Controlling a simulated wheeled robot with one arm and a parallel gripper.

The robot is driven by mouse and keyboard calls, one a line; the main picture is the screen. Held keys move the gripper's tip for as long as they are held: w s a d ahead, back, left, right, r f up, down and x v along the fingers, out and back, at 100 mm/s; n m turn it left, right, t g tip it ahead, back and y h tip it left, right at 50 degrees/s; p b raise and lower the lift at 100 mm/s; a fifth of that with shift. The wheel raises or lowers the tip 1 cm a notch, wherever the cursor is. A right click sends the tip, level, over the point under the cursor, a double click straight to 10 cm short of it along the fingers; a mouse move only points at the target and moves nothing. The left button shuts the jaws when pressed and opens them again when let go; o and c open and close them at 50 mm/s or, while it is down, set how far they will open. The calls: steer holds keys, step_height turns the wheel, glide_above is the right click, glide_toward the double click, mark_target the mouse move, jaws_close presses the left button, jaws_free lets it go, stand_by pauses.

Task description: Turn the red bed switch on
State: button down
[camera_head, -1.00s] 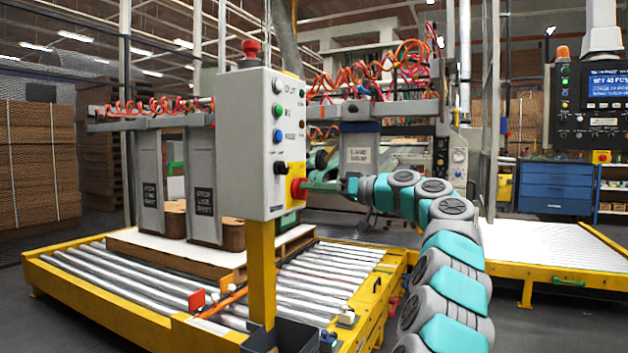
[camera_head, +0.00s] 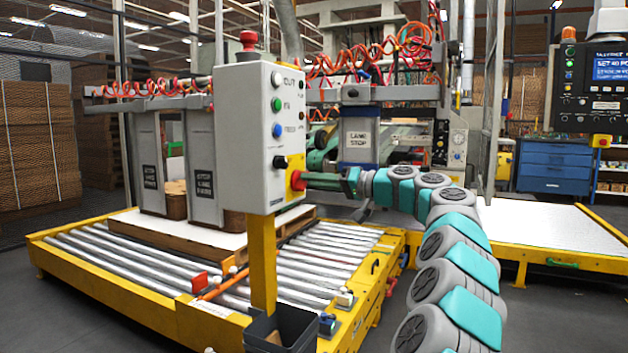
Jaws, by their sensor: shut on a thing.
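The grey control box (camera_head: 246,140) stands on a yellow post. A red knob (camera_head: 297,181) on a yellow backing sits low on its right-hand side; I take it to be the red bed switch. My gripper (camera_head: 309,181), dark green, reaches in from the right with its tips at this knob. It is shut on the knob, and the tips hide part of it. The knob's exact turn angle is too small to read.
A yellow-framed roller bed (camera_head: 120,280) with a loaded pallet stands behind. A dark bin (camera_head: 282,330) hangs on the post.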

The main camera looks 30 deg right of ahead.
steer(key=c, duration=0.8)
jaws_free()
steer(key=v, duration=0.7)
steer(key=shift+s+d, duration=0.3)
